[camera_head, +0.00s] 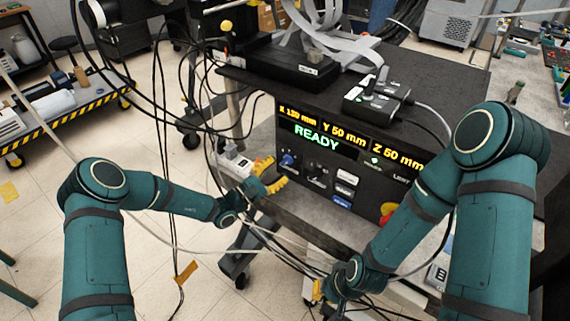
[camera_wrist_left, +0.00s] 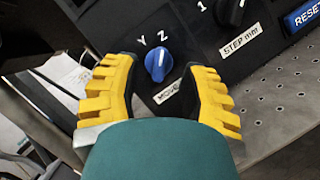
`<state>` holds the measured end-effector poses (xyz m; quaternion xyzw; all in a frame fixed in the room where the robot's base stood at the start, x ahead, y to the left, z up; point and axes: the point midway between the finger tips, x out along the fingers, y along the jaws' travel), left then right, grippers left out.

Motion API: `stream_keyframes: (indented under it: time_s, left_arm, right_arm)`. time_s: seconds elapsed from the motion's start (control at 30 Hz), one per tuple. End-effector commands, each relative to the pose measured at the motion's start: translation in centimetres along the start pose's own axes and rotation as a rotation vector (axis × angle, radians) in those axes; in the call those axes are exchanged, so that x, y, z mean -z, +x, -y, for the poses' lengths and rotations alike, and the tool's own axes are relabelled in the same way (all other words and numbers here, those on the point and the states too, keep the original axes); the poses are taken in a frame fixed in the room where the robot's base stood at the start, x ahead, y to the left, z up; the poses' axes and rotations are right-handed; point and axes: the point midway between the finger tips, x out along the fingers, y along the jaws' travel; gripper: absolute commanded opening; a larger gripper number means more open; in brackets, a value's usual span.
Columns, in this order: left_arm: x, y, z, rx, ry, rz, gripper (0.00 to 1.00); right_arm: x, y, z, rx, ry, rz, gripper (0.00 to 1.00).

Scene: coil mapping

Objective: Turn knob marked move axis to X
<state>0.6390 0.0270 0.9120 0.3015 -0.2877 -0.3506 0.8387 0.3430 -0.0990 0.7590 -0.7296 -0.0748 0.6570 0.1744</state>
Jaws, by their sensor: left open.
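The move axis knob (camera_wrist_left: 158,66) is blue, at the panel's left end; it also shows in the head view (camera_head: 287,160). Y and Z are printed above it, and a label starting "MOVE" is below, partly covered. No X mark shows. The knob's light pointer line seems to face up, near Z. My left gripper (camera_head: 272,175) is open; its yellow fingers (camera_wrist_left: 160,72) stand on either side of the knob. I cannot tell if they touch it. My right gripper (camera_head: 317,291) is low in front of the panel, mostly hidden by its wrist.
The black control panel (camera_head: 325,158) reads READY, with axis values above. A black step knob (camera_wrist_left: 232,12) and a blue reset button (camera_wrist_left: 304,16) are right of the move axis knob. A perforated metal ledge (camera_wrist_left: 275,100) runs below. Cables hang around both arms.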

Motion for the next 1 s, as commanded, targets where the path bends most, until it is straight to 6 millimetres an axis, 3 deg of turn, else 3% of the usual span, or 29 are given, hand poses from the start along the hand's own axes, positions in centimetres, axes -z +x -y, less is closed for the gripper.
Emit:
stream_keyframes:
  time_s: [0.23,0.63,0.73,0.77,1.0]
  left_arm:
    - [0.0,2.9,0.1,0.001,-0.001,0.001,0.42]
    - [0.0,3.4,0.0,0.001,-0.001,0.0,0.42]
    - [0.0,3.4,0.0,0.001,-0.001,0.0,0.07]
    - [0.0,3.4,0.0,0.001,-0.001,0.0,0.0]
    - [-0.1,3.4,0.0,0.0,-0.001,0.001,0.0]
  right_arm:
    - [0.0,0.3,-0.1,0.0,0.0,-0.001,0.0]
    - [0.0,0.3,-0.1,0.0,0.0,-0.002,0.0]
    - [0.0,0.3,-0.1,0.0,0.0,-0.001,0.0]
    - [0.0,0.3,-0.1,0.0,0.0,-0.001,0.0]
    - [0.0,0.3,-0.1,0.0,0.0,-0.001,0.0]
